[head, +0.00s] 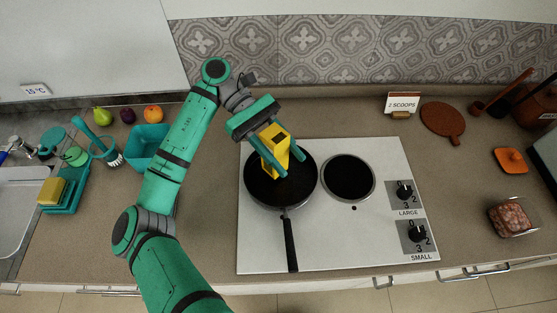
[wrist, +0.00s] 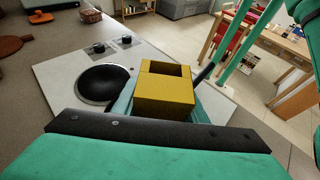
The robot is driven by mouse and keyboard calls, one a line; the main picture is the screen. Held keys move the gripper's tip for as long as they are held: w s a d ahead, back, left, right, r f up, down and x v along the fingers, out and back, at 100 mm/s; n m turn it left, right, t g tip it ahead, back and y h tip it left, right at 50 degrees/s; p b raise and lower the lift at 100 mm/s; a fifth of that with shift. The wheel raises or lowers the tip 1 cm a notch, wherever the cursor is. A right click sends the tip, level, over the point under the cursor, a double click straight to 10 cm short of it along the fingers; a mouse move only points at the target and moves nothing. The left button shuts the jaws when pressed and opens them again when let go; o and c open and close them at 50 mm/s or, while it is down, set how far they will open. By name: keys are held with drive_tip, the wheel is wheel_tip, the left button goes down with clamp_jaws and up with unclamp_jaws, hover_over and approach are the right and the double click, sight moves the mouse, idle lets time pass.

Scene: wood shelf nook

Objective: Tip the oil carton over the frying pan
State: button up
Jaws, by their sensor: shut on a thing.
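The yellow oil carton (head: 273,152) is held between the two fingers of my gripper (head: 291,166), above the frying pan. A dark square opening shows in its top; I cannot tell exactly how far it leans. In the wrist view the carton (wrist: 166,92) fills the middle, with its opening at the far upper side. The black frying pan (head: 262,194) sits on the left burner of the white hob, its handle pointing to the front. The carton and fingers hide part of the pan. In the wrist view the carton hides most of it.
The white hob (head: 340,240) has a bare right burner (head: 348,177) and two knobs. A "2 scoops" sign (head: 402,103), a brown round board (head: 442,122) and a glass dish of meat (head: 513,217) stand to the right. A teal bin (head: 148,146) and fruit are at the left.

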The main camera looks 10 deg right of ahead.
drive_tip(key=shift+s, duration=0.3)
drive_tip(key=shift+w+a+f+t+y, duration=0.15)
drive_tip(key=shift+w+t+y, duration=0.3)
drive_tip(key=shift+t, duration=0.45)
drive_tip(key=shift+w+a+r+t+y, duration=0.35)
drive_tip(key=shift+r+t+y, duration=0.1)
drive_tip(key=shift+t, duration=0.25)
drive_tip(key=shift+f+t, duration=0.1)
drive_tip(key=shift+t, duration=0.2)
drive_tip(key=shift+w+d+f, duration=0.1)
drive_tip(key=shift+p, duration=0.3)
drive_tip(key=shift+d+y, duration=0.1)
drive_tip(key=shift+y, duration=0.2)
drive_tip(key=shift+a+t, duration=0.25)
drive_tip(key=shift+t, duration=0.05)
